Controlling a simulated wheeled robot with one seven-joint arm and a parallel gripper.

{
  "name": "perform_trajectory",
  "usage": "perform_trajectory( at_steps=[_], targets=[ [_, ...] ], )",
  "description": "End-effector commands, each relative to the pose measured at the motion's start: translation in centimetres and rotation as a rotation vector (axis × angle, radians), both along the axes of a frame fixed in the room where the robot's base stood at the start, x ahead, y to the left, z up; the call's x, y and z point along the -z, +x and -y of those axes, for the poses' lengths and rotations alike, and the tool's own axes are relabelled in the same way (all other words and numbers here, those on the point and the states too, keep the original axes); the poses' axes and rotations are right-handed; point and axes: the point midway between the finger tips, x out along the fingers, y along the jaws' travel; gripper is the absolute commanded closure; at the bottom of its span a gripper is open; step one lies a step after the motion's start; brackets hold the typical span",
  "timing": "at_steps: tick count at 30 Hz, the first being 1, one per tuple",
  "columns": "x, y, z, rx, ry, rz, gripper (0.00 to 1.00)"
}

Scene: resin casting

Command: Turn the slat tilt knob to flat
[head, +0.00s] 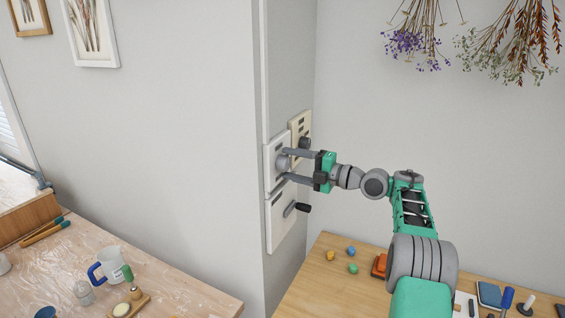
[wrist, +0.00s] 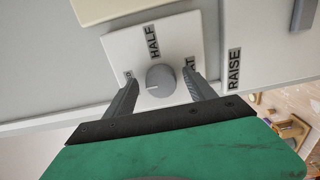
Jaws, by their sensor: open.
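The slat tilt knob (wrist: 160,80) is a round grey dial on a white panel (wrist: 118,44). Its pale pointer line points left in the wrist view, towards a label mostly hidden by a finger. The HALF label (wrist: 153,41) is above it. Another label, showing only "AT" (wrist: 190,62), is at its right, partly covered by the other finger. In the head view the knob (head: 282,162) is on the wall column. My gripper (head: 286,164) is open, its fingers on either side of the knob; whether they touch it is unclear. It also shows in the wrist view (wrist: 161,83).
A cream panel with a dark knob (head: 305,143) is just behind. A lower white panel (head: 278,226) carries a black-handled crank (head: 302,207). The RAISE label (wrist: 234,69) is beside the knob's panel. Wooden worktops with small items lie below; the air right of the column is open.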

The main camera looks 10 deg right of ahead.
Motion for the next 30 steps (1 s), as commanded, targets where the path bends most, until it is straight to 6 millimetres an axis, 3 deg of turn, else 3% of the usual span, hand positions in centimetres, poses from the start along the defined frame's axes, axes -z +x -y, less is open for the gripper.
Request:
perform_trajectory(
  at_steps=[2,24,30],
  targets=[
    [0.05,0.00,-0.39,-0.005,0.000,0.000,0.38],
    [0.06,-0.02,-0.35,-0.006,0.000,-0.001,0.98],
    [0.14,-0.02,-0.21,-0.004,0.006,-0.010,0.98]
  ],
)
